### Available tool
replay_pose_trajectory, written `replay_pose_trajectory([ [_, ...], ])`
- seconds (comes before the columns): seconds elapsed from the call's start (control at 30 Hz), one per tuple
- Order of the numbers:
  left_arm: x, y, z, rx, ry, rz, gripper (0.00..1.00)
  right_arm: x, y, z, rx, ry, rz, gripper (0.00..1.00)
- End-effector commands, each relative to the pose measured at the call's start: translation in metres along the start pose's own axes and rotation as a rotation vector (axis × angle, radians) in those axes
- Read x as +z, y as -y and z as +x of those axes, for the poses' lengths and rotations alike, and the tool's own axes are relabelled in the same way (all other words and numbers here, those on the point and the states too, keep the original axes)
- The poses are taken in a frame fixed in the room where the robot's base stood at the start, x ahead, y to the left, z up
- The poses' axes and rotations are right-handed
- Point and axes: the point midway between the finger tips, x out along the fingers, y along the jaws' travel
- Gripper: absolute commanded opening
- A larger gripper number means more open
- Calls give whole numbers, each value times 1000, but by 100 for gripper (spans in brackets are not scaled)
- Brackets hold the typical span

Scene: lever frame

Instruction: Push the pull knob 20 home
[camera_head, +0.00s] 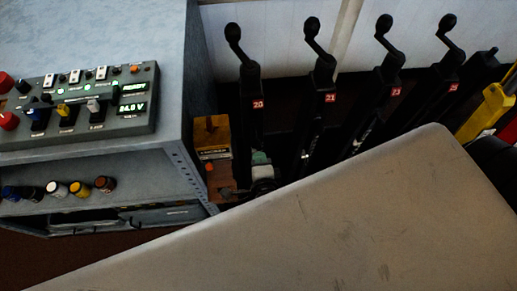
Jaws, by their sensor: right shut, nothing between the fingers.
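The post labelled 20 (257,104) is the leftmost of a row of black lever posts. A black knob (233,32) sits on a bent arm at its top, tilted up and to the left. What seems to be my right gripper (261,160) shows small, shut and empty, at the foot of post 20, well below that knob. The large pale surface in front hides part of it. I cannot tell if it touches the post. My left gripper is not in view.
Posts 21 (330,98), 23 (396,91) and another (453,87) stand to the right. A grey cabinet (190,110) carries a control panel (85,100) at left. A yellow box (212,135) stands beside post 20. A yellow lever (488,105) is at far right. The pale surface covers the foreground.

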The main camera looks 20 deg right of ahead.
Motion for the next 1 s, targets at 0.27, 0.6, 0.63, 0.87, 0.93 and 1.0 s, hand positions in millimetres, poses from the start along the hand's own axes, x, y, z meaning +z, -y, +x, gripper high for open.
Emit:
replay_pose_trajectory([
  [0.27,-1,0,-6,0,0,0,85,0,7,22,0,-1,0,0],
  [0.6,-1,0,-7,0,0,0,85,0,8,23,0,-1,0,0],
  [0.63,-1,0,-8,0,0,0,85,0,9,25,-1,-1,0,0],
  [0.87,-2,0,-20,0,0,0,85,0,18,50,0,0,0,0],
  [0.93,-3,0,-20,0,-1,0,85,0,17,52,0,0,1,0],
  [1.0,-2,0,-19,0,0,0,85,0,17,52,-1,0,1,0],
])
